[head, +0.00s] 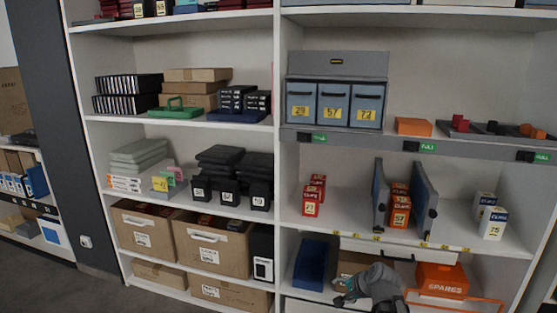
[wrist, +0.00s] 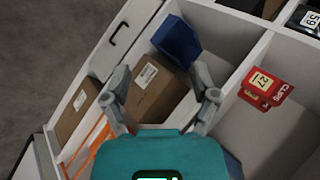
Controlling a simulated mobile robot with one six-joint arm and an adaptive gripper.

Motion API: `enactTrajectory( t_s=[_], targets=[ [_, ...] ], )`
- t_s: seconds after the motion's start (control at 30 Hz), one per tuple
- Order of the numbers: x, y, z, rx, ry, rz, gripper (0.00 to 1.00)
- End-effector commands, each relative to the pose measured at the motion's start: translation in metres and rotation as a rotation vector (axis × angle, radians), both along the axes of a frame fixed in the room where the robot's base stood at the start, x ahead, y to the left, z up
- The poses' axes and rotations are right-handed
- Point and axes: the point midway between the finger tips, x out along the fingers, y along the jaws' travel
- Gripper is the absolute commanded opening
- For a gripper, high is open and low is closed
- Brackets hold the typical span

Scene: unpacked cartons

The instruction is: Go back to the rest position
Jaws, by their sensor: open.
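My gripper (head: 347,291) is low in front of the right shelf unit in the head view, beside the lower compartment. In the wrist view my gripper (wrist: 165,86) has its two grey fingers spread wide, with nothing between them. A cardboard box (wrist: 153,98) with a white label lies beyond the fingers; I cannot tell the exact gap. A blue bin (wrist: 177,40) is next to that box, and the bin also shows in the head view (head: 309,264). The grey arm hides part of the lower compartment in the head view.
Red clip boxes (wrist: 263,88) stand on a shelf right of the fingers in the wrist view. An orange SPARES box (head: 441,279) and an orange wire frame (head: 455,298) are right of my arm. Floor (head: 100,298) shows at lower left.

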Motion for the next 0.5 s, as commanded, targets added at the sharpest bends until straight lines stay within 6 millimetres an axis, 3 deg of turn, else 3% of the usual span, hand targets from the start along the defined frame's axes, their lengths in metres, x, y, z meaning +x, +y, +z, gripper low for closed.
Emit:
enactTrajectory(
  t_s=[0.03, 0.2, 0.5],
  targets=[
    [-0.015, 0.011, -0.008, -0.076, 0.03, 0.091, 0.77],
    [-0.059, 0.025, -0.03, -0.316, 0.139, 0.382, 0.77],
    [-0.106, 0.028, -0.043, -0.542, 0.278, 0.693, 0.77]
  ],
)
